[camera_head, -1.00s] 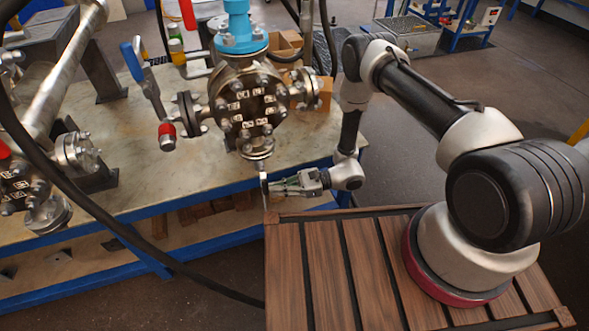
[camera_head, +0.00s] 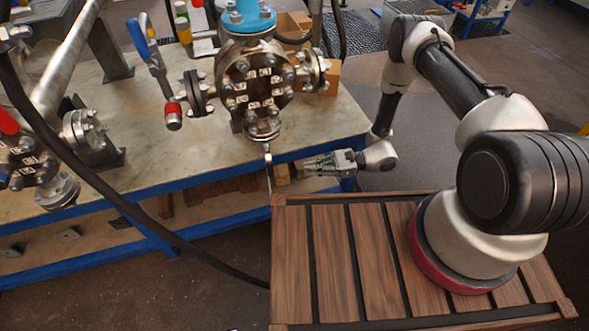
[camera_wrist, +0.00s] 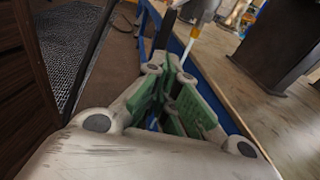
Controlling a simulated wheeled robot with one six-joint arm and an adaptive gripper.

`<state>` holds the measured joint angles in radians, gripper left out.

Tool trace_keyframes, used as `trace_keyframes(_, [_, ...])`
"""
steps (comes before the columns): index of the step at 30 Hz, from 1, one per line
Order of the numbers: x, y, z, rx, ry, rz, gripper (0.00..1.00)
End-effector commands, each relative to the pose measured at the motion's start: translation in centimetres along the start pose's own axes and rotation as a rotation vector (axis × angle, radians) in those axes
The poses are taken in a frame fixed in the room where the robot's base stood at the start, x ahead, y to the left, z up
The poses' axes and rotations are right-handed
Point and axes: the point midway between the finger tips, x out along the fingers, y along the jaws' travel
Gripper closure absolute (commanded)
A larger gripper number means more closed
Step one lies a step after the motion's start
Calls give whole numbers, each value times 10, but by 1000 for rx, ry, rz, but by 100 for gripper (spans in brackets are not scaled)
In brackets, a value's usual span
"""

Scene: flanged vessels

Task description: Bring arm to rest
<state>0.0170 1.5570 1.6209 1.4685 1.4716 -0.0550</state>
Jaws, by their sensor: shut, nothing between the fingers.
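The flanged vessel (camera_head: 258,88) with a blue top stands on the bench, up and left of my gripper. A thin metal lever (camera_head: 268,172) hangs below the vessel, a little left of the fingertips and apart from them. In the wrist view my gripper's green-lined fingers (camera_wrist: 172,62) come together with nothing seen between them.
The workbench (camera_head: 330,115) has a blue frame and a lower shelf. A black cable (camera_head: 150,222) crosses at the left. The slatted wooden deck (camera_head: 330,250) lies below my arm. Open floor (camera_head: 430,150) shows to the right.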

Motion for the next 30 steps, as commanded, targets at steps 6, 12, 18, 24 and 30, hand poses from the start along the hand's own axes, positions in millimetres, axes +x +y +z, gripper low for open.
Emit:
trace_keyframes(6, [-36,-1,-4,-2,0,-3,100])
trace_keyframes(12, [-46,0,-4,-1,0,0,100])
trace_keyframes(18, [-46,2,-9,2,19,11,100])
trace_keyframes(24, [-56,60,-19,42,74,169,100])
trace_keyframes(30, [-99,99,25,-33,170,413,100])
